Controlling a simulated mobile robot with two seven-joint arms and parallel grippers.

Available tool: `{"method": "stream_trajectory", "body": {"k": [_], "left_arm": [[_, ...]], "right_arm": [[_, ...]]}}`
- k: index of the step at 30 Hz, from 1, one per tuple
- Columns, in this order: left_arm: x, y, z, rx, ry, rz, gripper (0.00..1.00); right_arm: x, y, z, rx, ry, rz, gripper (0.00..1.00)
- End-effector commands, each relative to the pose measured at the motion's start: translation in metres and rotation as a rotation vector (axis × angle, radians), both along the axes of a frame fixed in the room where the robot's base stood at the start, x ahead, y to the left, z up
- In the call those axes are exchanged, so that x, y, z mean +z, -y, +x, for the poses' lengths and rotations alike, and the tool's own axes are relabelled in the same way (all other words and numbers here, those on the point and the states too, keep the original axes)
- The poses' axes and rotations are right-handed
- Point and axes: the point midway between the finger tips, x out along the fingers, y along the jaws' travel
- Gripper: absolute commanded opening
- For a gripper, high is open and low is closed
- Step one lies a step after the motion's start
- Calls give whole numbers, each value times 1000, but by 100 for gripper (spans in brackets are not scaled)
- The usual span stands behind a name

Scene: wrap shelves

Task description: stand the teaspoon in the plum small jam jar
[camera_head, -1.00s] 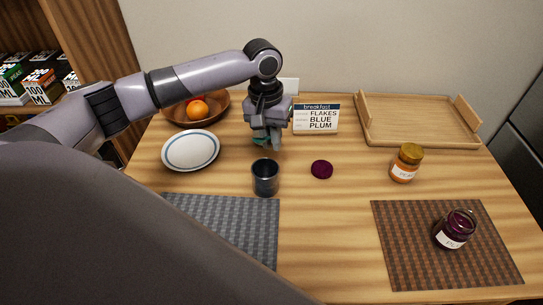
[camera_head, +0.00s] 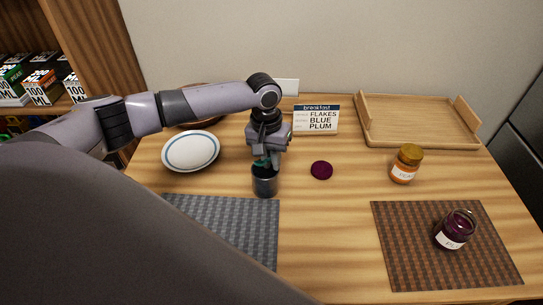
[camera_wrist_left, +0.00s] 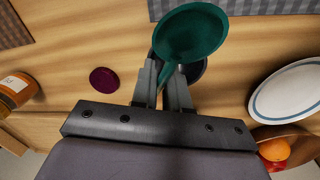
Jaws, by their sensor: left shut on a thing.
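The plum small jam jar (camera_head: 456,228), dark purple with a white label, stands open-topped on the brown mat at the right. The teaspoon (camera_wrist_left: 190,33) is teal; its round bowl is large in the left wrist view and its handle runs down between the fingers. My left gripper (camera_head: 266,160) is shut on the teaspoon, right over the dark cup (camera_head: 265,182). The cup partly shows behind the bowl in the wrist view. Whether the handle's lower end is inside the cup is hidden. My right gripper is not in view.
A plum-coloured lid (camera_head: 321,170) lies right of the cup. An orange jar (camera_head: 405,165) with a yellow lid stands farther right. A plate (camera_head: 190,151), a breakfast sign (camera_head: 316,119), a wooden tray (camera_head: 418,121) and a grey mat (camera_head: 225,225) surround clear table between the mats.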

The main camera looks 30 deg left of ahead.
Motion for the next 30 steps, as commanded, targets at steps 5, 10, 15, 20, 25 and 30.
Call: {"method": "stream_trajectory", "body": {"k": [5,10,15,20,25,30], "left_arm": [[-5,0,-1,-1,-1,0,0],[-6,0,0,-1,0,-1,27],[-6,0,0,0,0,0,40],[-6,0,0,0,0,0,40],[3,-1,1,0,4,0,40],[38,-3,0,-1,6,-2,40]], "right_arm": [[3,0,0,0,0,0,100],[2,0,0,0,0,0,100],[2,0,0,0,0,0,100],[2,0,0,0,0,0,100],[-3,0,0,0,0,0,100],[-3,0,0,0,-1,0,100]]}}
